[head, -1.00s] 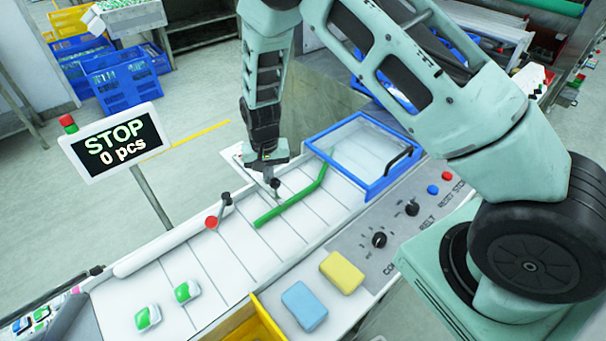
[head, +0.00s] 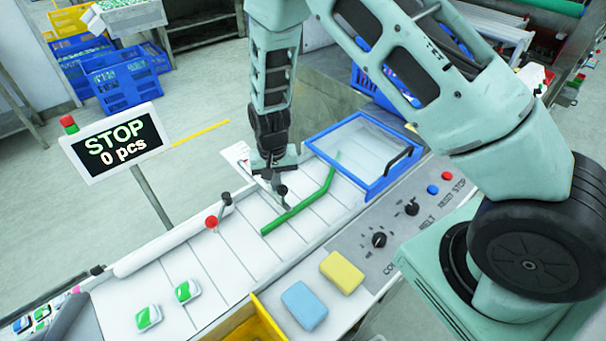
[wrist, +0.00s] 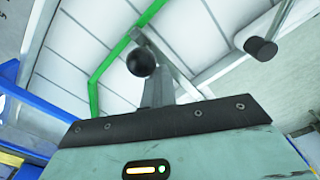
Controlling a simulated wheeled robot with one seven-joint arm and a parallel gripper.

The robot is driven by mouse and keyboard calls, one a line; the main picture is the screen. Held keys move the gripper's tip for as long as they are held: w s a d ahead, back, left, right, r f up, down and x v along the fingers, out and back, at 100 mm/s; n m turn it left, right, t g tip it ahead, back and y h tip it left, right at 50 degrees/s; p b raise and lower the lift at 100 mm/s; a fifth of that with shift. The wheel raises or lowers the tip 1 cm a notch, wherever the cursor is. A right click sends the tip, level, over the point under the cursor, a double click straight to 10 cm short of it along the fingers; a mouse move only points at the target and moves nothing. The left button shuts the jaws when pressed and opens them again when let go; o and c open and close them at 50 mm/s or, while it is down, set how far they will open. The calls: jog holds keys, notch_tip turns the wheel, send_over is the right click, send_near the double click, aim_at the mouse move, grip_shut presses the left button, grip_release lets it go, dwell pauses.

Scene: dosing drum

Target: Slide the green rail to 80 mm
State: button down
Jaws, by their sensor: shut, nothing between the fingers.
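The green rail (head: 300,208) lies bent across the white slatted conveyor, its near end towards the picture's lower left. A rod with a black ball knob (head: 282,190) stands on the rail's far-left side. My gripper (head: 274,178) points down at this knob, its fingers shut with nothing between them. In the wrist view the knob (wrist: 141,62) is right at the tip of the grey fingers (wrist: 156,88), seemingly touching, with the green rail (wrist: 95,95) just beyond. A white plate (head: 238,153) is partly hidden behind my gripper; no millimetre reading is legible.
A red knob (head: 211,222) and a dark-knobbed lever (head: 226,199) stand left of my gripper. A blue-framed clear cover (head: 366,150) is to the right. Two green-white packs (head: 188,291) lie on the near conveyor. The display (head: 118,143) reads STOP, 0 pcs.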

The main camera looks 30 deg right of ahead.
jog(key=shift+s+d, duration=0.2)
jog(key=shift+s, duration=0.6)
notch_tip(320, 180, up, 8)
jog(key=w+p, duration=0.1)
jog(key=p, duration=0.4)
jog(key=shift+w+a+p, duration=0.15)
jog(key=shift+w+p, duration=0.15)
jog(key=shift+p, duration=0.05)
dwell(0.4)
